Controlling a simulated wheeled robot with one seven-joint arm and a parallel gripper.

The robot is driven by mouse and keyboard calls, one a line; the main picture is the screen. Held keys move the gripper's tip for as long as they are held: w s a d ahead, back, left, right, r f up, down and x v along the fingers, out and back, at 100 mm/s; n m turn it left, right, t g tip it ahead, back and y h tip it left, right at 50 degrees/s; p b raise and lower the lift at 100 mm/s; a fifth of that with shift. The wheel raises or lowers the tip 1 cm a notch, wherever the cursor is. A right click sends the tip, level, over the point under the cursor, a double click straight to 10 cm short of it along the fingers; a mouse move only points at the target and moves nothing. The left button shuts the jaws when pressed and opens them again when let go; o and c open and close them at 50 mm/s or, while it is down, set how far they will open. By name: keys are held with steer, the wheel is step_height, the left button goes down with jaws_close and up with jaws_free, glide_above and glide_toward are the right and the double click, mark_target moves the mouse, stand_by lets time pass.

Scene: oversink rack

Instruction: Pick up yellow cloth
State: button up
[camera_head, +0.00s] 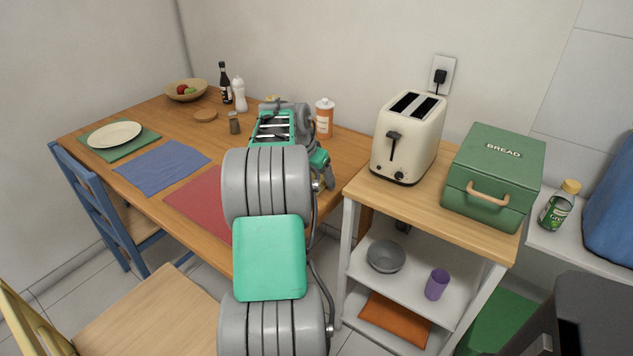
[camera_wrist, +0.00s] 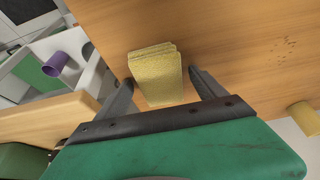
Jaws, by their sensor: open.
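The yellow cloth (camera_wrist: 157,72) shows in the wrist view as a folded, layered stack on the wooden table. My gripper (camera_wrist: 161,80) is open, with one finger on each side of the cloth. The cloth's near end lies between the fingers in the picture. I cannot tell whether the fingers touch it or are still above it. In the head view my arm reaches over the right part of the table (camera_head: 345,150), and it hides the cloth and most of my gripper.
The cart with the toaster (camera_head: 407,140) and green bread box (camera_head: 495,175) stands right of the table. A purple cup (camera_head: 437,284) and grey bowl (camera_head: 386,256) sit on its shelf. An orange-labelled bottle (camera_head: 324,118) stands behind my arm. Placemats lie left.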

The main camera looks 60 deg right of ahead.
mark_target(316, 177)
steer(key=shift+c, duration=0.4)
steer(key=c, duration=1.5)
step_height(316, 177, up, 3)
steer(key=shift+r+p, duration=0.2)
steer(key=shift+p, duration=0.3)
steer(key=s+a+r, duration=0.2)
steer(key=a+r, duration=0.1)
steer(key=a, duration=0.1)
steer(key=s+a+r, duration=0.2)
steer(key=a+r, duration=0.1)
steer(key=a, duration=0.1)
steer(key=s+a+r, duration=0.2)
steer(key=a+r, duration=0.2)
steer(key=shift+s+a, duration=0.2)
steer(key=shift+a, duration=0.05)
